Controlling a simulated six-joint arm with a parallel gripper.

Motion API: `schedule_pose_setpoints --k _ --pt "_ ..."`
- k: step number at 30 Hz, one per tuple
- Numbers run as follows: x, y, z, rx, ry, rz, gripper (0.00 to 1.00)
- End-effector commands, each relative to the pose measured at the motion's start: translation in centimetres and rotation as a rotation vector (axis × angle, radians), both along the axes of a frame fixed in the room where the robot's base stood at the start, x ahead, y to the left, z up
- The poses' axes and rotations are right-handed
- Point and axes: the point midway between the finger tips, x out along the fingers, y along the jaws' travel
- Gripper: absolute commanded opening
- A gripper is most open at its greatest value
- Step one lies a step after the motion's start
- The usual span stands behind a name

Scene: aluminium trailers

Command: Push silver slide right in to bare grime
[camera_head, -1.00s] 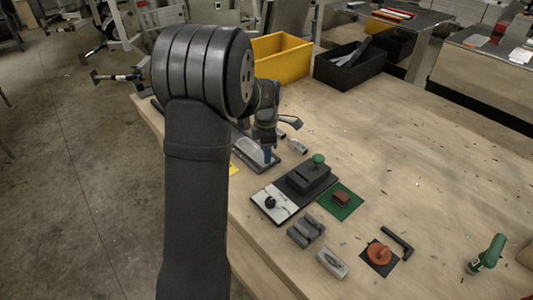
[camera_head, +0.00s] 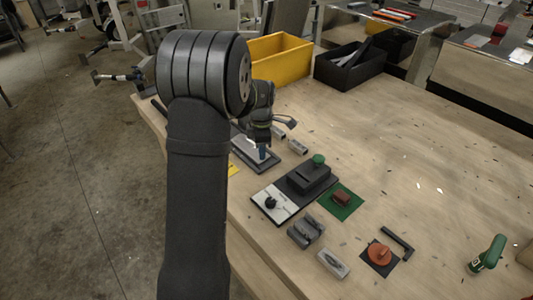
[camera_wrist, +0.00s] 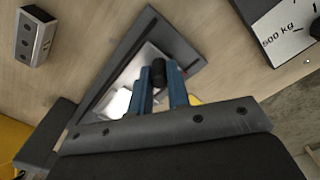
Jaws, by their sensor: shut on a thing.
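The silver slide (camera_wrist: 118,103) lies in a long dark-framed tray (camera_head: 270,166) on the bench, partly behind my arm in the head view. The tray frame also shows in the wrist view (camera_wrist: 172,38). My gripper (camera_head: 262,153) is over the tray, its blue fingers pointing down. In the wrist view my gripper (camera_wrist: 160,88) is shut on a small black knob (camera_wrist: 158,72) that stands up from the tray area. I cannot make out any grime, and the fingers and mount hide part of the slide.
Small grey blocks (camera_head: 298,146) lie just right of the tray. A dark block with a green knob (camera_head: 318,160) and a white plate (camera_head: 273,204) are nearer the front. A yellow bin (camera_head: 281,58) and black bin (camera_head: 350,66) stand behind.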

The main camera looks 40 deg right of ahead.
Motion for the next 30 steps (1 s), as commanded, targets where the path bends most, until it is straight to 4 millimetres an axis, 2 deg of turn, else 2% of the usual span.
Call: schedule_pose_setpoints --k 1,3,9,20,21,23,30 --pt "1.6 0.0 0.0 -0.003 -0.003 0.005 0.00" --pt "3.3 0.0 0.0 -0.003 -0.003 0.005 0.00" --pt "6.4 0.0 0.1 -0.003 -0.003 0.002 0.00" --pt "6.7 0.0 0.1 -0.002 -0.002 0.000 0.00" --pt "6.7 0.0 0.1 -0.002 -0.001 0.000 0.24" --pt "6.7 0.0 0.1 -0.002 -0.001 0.000 0.36" --pt "6.7 0.0 0.1 -0.002 -0.001 0.000 0.38"
